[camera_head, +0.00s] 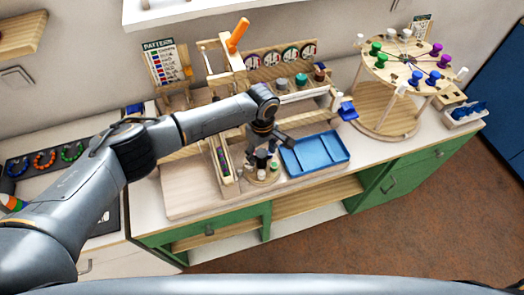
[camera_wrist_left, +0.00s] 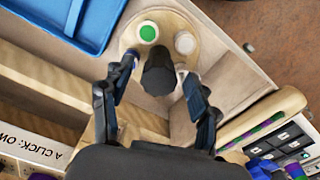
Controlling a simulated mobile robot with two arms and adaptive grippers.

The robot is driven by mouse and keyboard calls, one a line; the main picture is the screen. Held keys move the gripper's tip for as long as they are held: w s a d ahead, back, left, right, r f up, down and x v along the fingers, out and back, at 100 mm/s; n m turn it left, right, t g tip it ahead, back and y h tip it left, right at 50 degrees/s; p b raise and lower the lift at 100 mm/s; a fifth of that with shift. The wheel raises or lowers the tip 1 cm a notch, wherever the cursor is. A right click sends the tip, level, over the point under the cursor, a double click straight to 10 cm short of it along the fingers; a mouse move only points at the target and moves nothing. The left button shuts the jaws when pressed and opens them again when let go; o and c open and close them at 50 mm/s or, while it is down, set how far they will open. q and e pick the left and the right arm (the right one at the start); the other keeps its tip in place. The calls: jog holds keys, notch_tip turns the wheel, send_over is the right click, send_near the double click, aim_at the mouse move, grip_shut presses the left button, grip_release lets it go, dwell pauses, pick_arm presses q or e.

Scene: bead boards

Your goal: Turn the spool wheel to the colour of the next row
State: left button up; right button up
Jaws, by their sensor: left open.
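A small round wooden wheel (camera_head: 262,179) sits at the counter's front edge, beside the blue tray. In the left wrist view the wheel (camera_wrist_left: 168,27) carries a green-topped piece (camera_wrist_left: 148,32), a white-topped piece (camera_wrist_left: 185,43) and a dark central knob (camera_wrist_left: 158,75). My left gripper (camera_head: 262,158) is over this wheel. In the left wrist view its open fingers (camera_wrist_left: 158,82) stand on either side of the knob; contact is unclear. A larger round wooden stand (camera_head: 385,62) at the right holds several coloured spools. The pattern card (camera_head: 167,64) stands at the back left. My right gripper is out of view.
The blue tray (camera_head: 316,153) lies right of the small wheel and looks empty. A wooden rack (camera_head: 290,92) with pots and round dials stands behind. A narrow bead board (camera_head: 222,160) is close on the left. Coloured bead rings (camera_head: 45,158) lie far left.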

pick_arm(q)
jog(key=c, duration=1.2)
jog(key=shift+o, duration=0.2)
jog(key=shift+m, duration=0.3)
